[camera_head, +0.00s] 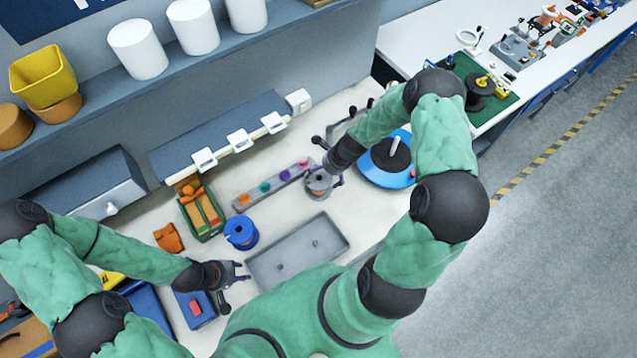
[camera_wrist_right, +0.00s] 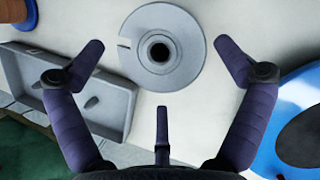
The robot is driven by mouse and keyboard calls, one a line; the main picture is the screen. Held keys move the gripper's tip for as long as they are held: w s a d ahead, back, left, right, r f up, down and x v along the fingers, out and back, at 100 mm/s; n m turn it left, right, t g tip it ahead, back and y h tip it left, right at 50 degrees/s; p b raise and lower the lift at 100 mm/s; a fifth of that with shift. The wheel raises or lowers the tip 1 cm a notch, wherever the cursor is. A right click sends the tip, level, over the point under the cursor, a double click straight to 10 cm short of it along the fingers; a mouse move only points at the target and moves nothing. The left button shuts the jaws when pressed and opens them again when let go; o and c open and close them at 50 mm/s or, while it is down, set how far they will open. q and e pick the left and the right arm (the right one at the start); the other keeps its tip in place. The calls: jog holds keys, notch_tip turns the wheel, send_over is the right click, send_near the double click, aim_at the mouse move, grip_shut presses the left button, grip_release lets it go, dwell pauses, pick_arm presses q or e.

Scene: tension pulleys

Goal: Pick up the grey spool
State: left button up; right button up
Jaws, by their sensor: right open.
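The grey spool (camera_head: 319,181) stands on the white bench, right of the middle of the head view. In the right wrist view its round grey flange (camera_wrist_right: 181,47) with a dark centre hole faces the camera. My right gripper (camera_wrist_right: 158,55) is open, with one finger on each side of the spool in that view. In the head view the right gripper (camera_head: 328,164) is right at the spool and partly hides it. I cannot tell if the fingers touch it. My left gripper (camera_head: 236,284) is at the lower left, apart from the spool, with its fingers spread and nothing between them.
A grey tray (camera_head: 262,272) lies in front of the spool, and a blue spool (camera_head: 241,232) stands to its left. A blue round base with a post (camera_head: 372,173) is close on the right. A grey strip with coloured pegs (camera_head: 257,194) lies behind left.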

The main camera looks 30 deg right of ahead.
aim_at(319, 176)
jog(key=x, duration=0.4)
jog(key=shift+w+a+f, duration=0.1)
jog(key=shift+w+f, duration=0.05)
jog(key=shift+f, duration=0.2)
jog(key=c, duration=1.4)
jog(key=shift+o, duration=0.2)
jog(key=shift+r, duration=0.1)
jog(key=shift+r, duration=0.65)
jog(key=s+a+r, duration=0.2)
jog(key=s+r, duration=0.9)
jog(key=s, duration=0.2)
jog(key=shift+s+a+r+b, duration=0.3)
jog(key=shift+s+a+b, duration=0.05)
jog(key=shift+s+b, duration=0.1)
